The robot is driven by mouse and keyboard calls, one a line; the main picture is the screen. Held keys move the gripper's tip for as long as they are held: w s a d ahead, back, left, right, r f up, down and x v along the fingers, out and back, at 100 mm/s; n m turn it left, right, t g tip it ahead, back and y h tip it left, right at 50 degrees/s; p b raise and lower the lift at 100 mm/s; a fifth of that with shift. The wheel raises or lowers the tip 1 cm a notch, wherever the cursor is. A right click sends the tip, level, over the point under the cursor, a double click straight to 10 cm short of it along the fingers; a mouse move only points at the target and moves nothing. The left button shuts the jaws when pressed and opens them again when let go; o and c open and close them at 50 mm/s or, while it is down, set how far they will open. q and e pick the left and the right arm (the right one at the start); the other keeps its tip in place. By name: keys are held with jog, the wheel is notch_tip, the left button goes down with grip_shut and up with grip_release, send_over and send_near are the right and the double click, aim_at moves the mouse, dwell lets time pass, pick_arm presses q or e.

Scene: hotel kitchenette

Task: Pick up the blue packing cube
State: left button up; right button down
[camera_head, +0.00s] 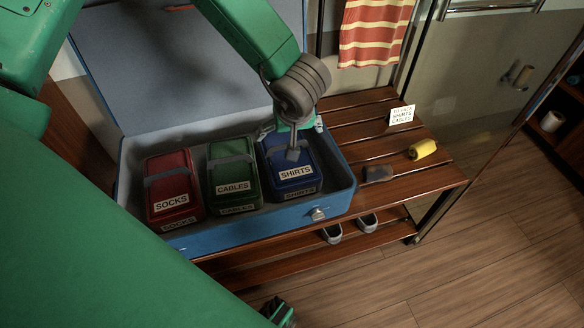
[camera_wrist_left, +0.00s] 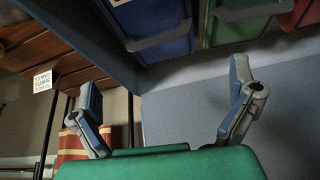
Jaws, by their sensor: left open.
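The blue packing cube (camera_head: 306,182), labelled SHIRTS, lies in the right part of an open blue suitcase (camera_head: 334,204). It has a grey strap handle on top. My left gripper (camera_head: 284,142) is over the cube, with a finger in front of its handle; contact is unclear. In the left wrist view the blue cube (camera_wrist_left: 160,22) with its handle is at the top, beyond the open, empty fingers of the left gripper (camera_wrist_left: 163,78). My right gripper is not recognisable in either view.
A green cube (camera_head: 231,172) labelled CABLES and a red cube (camera_head: 170,184) labelled SOCKS lie beside it. The suitcase stands on a slatted wooden bench (camera_head: 352,135). A printed card (camera_head: 402,114), a yellow roll (camera_head: 422,149) and a dark item (camera_head: 378,174) are right of the suitcase.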

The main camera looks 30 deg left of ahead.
pick_arm(q)
jog(key=shift+n+g, duration=0.4)
jog(key=shift+n, duration=0.2)
jog(key=b+x, duration=0.2)
jog(key=x, duration=0.1)
jog(key=w+b+x, duration=0.1)
jog(key=x, duration=0.2)
jog(key=shift+w+a+b, duration=0.1)
jog(key=shift+b, duration=0.25)
jog(key=shift+x, duration=0.8)
jog(key=b+x, duration=0.2)
jog(key=x, duration=0.1)
jog(key=b+x, duration=0.1)
jog(key=x, duration=0.1)
jog(key=shift+w+d, duration=0.1)
jog(key=shift+d, duration=0.2)
jog(key=shift+r, duration=0.1)
pick_arm(e)
notch_tip(320, 180, down, 8)
jog(key=shift+r, duration=0.15)
pick_arm(q)
jog(key=c, duration=1.6)
pick_arm(e)
jog(key=shift+a, duration=0.1)
